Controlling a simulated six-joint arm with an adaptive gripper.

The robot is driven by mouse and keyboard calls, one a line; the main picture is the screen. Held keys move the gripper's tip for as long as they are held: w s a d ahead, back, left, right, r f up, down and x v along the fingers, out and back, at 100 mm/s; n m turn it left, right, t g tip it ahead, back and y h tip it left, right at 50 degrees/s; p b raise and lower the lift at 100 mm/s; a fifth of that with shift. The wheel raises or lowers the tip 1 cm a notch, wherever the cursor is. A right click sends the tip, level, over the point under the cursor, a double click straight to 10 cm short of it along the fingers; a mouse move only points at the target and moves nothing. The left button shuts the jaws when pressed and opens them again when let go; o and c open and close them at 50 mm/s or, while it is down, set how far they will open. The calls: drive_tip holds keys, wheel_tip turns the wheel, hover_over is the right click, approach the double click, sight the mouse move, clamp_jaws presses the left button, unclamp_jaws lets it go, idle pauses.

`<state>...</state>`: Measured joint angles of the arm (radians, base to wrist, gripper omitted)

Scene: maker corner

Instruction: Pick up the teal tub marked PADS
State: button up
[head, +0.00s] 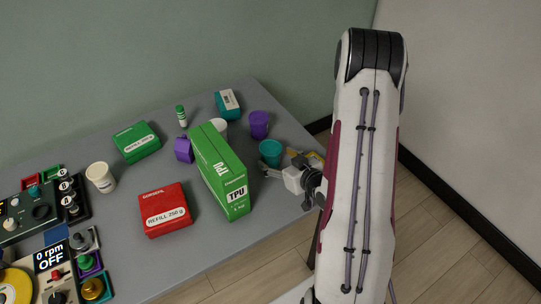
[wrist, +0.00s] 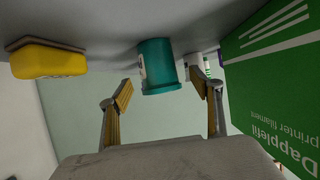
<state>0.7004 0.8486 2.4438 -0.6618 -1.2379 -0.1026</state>
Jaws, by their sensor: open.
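The teal tub (head: 270,154) stands near the right end of the table. It also shows in the wrist view (wrist: 160,66), where the table is at the top and the tub hangs upside down in the picture. A pale label shows at its left edge there, but I cannot read it. My gripper (wrist: 162,91) is open and empty, with its fingers apart on either side of the tub's line and the tub just beyond the tips. In the head view my gripper (head: 280,165) is low beside the tub, partly hidden by my arm.
A tall green TPU box (head: 222,174) stands close to my gripper and fills the right of the wrist view (wrist: 275,75). A yellow object (wrist: 48,60) lies on the other side. A purple cup (head: 259,124), a white cup (head: 219,126) and a teal box (head: 228,104) stand behind.

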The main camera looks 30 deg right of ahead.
drive_tip(key=shift+w, duration=0.1)
drive_tip(key=shift+x, duration=2.5)
drive_tip(key=shift+d, duration=0.1)
drive_tip(key=c, duration=1.3)
